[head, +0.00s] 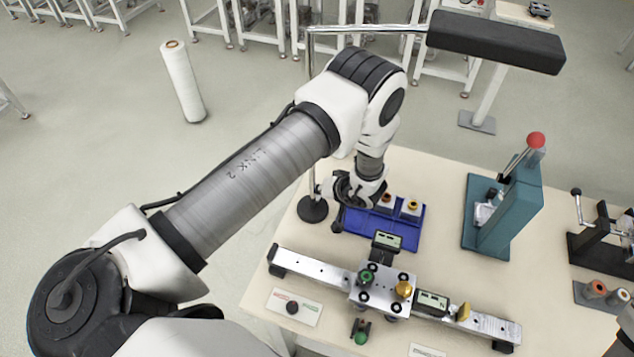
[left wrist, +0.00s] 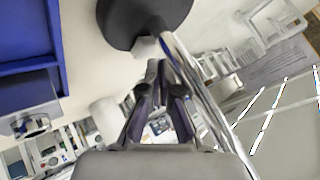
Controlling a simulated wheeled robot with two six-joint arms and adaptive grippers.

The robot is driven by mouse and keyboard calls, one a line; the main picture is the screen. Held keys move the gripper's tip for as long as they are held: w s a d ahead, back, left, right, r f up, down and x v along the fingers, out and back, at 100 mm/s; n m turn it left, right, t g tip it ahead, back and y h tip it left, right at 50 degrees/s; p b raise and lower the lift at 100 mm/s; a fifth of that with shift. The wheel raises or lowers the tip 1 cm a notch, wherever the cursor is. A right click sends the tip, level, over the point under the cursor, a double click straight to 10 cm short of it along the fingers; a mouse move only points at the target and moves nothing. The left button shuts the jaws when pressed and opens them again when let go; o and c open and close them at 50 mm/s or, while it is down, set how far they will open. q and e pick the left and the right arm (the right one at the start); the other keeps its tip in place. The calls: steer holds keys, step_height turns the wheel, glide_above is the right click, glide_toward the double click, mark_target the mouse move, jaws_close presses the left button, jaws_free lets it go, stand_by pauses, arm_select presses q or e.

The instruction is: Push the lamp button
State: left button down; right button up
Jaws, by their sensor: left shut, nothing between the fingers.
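The lamp has a black round base (head: 313,208) on the table's left edge, a thin chrome pole and a long black head (head: 497,42) high at the back right. My left gripper (head: 338,222) is shut and empty, close to the right of the base. In the left wrist view, the shut fingertips (left wrist: 158,72) are near the lamp's chrome pole (left wrist: 201,90) and black base (left wrist: 145,18). A small pale block (left wrist: 147,46) shows by the pole; I cannot tell if it is the button. My right gripper is out of view.
A blue tray (head: 388,236) with small parts lies right of the gripper. A rail with gauges (head: 314,270) crosses the table's front. A teal press (head: 512,205) stands at the right.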

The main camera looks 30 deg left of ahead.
mark_target(318, 197)
arm_select(q)
steer(key=shift+f, duration=0.35)
steer(key=shift+f+b, duration=0.2)
steer(key=shift+b, duration=0.1)
steer(key=shift+r, duration=0.1)
steer(key=shift+r+p, duration=0.55)
steer(key=shift+r, duration=0.05)
step_height(318, 197, up, 6)
steer(key=p, duration=0.5)
steer(key=shift+r, duration=0.1)
